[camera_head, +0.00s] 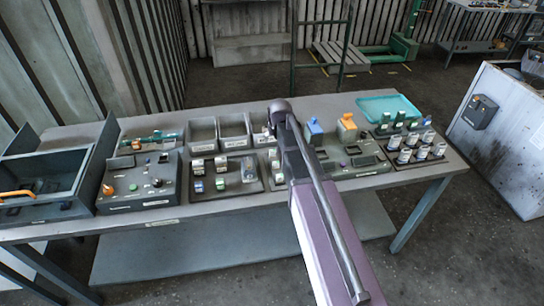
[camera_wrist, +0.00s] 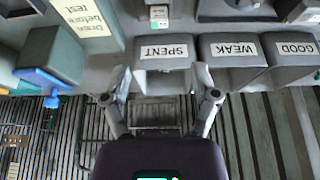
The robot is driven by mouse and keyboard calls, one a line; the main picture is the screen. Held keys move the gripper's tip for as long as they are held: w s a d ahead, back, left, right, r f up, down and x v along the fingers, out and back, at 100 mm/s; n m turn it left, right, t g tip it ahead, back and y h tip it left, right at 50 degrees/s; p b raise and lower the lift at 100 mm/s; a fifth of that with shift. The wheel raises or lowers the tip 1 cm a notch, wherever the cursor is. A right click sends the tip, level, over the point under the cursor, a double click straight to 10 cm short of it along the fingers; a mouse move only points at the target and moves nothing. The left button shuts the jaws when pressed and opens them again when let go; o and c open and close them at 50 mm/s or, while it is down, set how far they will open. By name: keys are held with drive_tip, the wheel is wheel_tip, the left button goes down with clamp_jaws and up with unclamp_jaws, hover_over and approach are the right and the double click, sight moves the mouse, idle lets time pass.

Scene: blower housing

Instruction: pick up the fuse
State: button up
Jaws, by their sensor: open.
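I cannot tell for sure which small part is the fuse. Several small white, green and grey parts sit on a dark tray (camera_head: 236,188) mid-bench, left of my arm in the head view. In the wrist view, one small white and green part (camera_wrist: 158,14) shows at the top edge, beyond the bin labelled SPENT (camera_wrist: 163,80). My gripper (camera_wrist: 163,78) is open with nothing between its fingers, over the front of the SPENT bin. In the head view my arm hides its own fingers and part of the bench.
Bins labelled WEAK (camera_wrist: 233,77) and GOOD (camera_wrist: 292,74) stand beside SPENT. A rack of white cylinders (camera_head: 418,158) and a teal tray (camera_head: 388,106) stand at the bench's right.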

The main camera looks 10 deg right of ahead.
sight(273, 151)
drive_tip(key=shift+b+x, duration=3.2)
drive_tip(key=shift+x, duration=0.55)
drive_tip(key=shift+b+x, duration=2.4)
drive_tip(key=shift+x, duration=0.2)
drive_tip(key=c, duration=1)
